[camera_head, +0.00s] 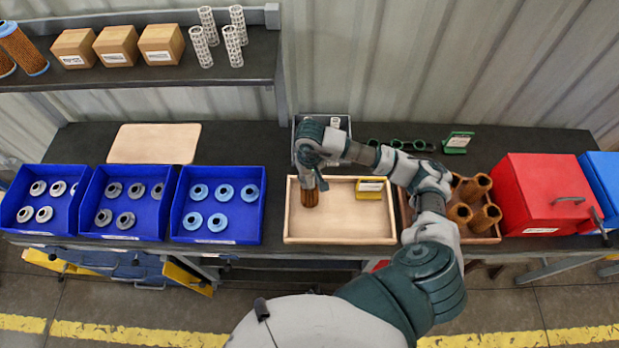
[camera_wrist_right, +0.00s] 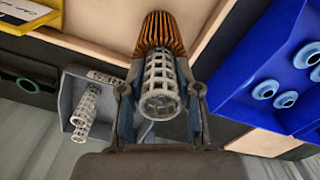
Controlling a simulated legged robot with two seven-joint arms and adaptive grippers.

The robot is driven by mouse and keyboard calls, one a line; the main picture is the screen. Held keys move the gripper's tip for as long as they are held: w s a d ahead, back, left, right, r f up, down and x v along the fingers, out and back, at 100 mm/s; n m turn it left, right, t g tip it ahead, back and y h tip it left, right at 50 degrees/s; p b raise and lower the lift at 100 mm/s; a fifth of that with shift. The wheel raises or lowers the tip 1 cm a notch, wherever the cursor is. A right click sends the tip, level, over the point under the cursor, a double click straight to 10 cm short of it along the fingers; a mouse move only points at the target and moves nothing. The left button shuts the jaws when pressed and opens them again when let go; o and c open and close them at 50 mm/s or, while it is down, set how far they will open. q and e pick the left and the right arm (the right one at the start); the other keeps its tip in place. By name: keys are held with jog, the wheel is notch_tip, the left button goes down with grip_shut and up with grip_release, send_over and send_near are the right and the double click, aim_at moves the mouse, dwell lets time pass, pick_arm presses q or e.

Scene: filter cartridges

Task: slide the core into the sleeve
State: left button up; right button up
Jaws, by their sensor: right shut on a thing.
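My right gripper (camera_head: 310,183) is over the left part of the wooden tray (camera_head: 340,239), pointing down. In the right wrist view its fingers (camera_wrist_right: 160,100) are shut on a white lattice core (camera_wrist_right: 160,78). The core's far end meets the end of the brown pleated sleeve (camera_wrist_right: 164,32); I cannot tell how far it is inside. The sleeve (camera_head: 309,198) stands at the tray's left side, below the gripper. The core is hidden in the head view. My left gripper is not in view.
Blue bins (camera_head: 217,234) are left; brown tubes (camera_head: 476,189) and a red box (camera_head: 540,185) are right. The tray's front is clear.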

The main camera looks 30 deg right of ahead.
jog(key=shift+f+b, duration=0.3)
jog(key=shift+f, duration=0.05)
jog(key=o, duration=1)
jog(key=shift+c, duration=0.2)
jog(key=shift+r, duration=0.1)
notch_tip(320, 180, up, 12)
jog(key=shift+f, duration=0.1)
